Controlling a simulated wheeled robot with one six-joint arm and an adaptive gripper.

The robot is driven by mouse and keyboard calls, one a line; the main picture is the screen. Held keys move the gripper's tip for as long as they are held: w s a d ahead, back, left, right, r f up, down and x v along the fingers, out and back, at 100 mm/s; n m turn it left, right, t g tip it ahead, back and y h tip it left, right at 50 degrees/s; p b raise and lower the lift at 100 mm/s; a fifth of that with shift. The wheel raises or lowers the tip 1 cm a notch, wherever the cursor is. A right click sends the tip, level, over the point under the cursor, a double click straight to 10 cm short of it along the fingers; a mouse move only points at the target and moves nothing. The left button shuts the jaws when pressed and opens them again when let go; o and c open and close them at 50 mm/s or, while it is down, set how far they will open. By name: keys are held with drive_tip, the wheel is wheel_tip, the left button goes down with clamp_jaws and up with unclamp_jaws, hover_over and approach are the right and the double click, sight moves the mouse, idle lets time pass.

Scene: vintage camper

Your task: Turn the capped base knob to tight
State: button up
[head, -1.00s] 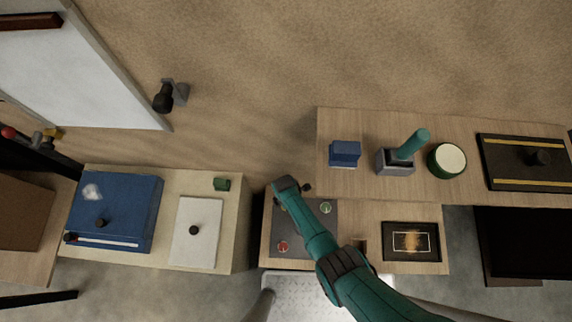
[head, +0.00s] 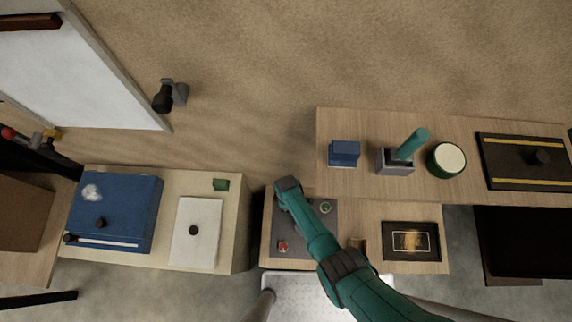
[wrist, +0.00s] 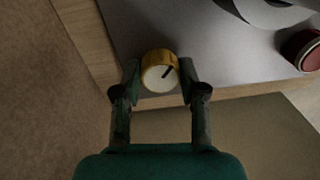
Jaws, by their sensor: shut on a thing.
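The base knob (wrist: 158,80) shows in the wrist view as a short brass-yellow cylinder with a pale cap and a dark pointer line toward the upper right. It stands at the edge of a grey panel (wrist: 190,50). My gripper (wrist: 159,68) has one finger on each side of the knob and is shut on it. In the head view my teal arm ends over the upper left corner of the grey panel (head: 308,238), and its wrist hides the knob. Any tight mark beside the knob cannot be made out.
A red knob (head: 283,246) and a green round knob (head: 326,207) sit on the same panel. The red one also shows at the right in the wrist view (wrist: 303,50). A dark framed tray (head: 411,228) lies to the right. A raised wooden shelf (head: 440,190) stands behind.

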drive_tip(key=shift+m, duration=1.7)
drive_tip(key=o, duration=1.1)
drive_tip(key=shift+o, duration=0.2)
wheel_tip(320, 180, up, 12)
drive_tip(key=shift+w+d, duration=0.15)
drive_tip(key=shift+w, duration=0.1)
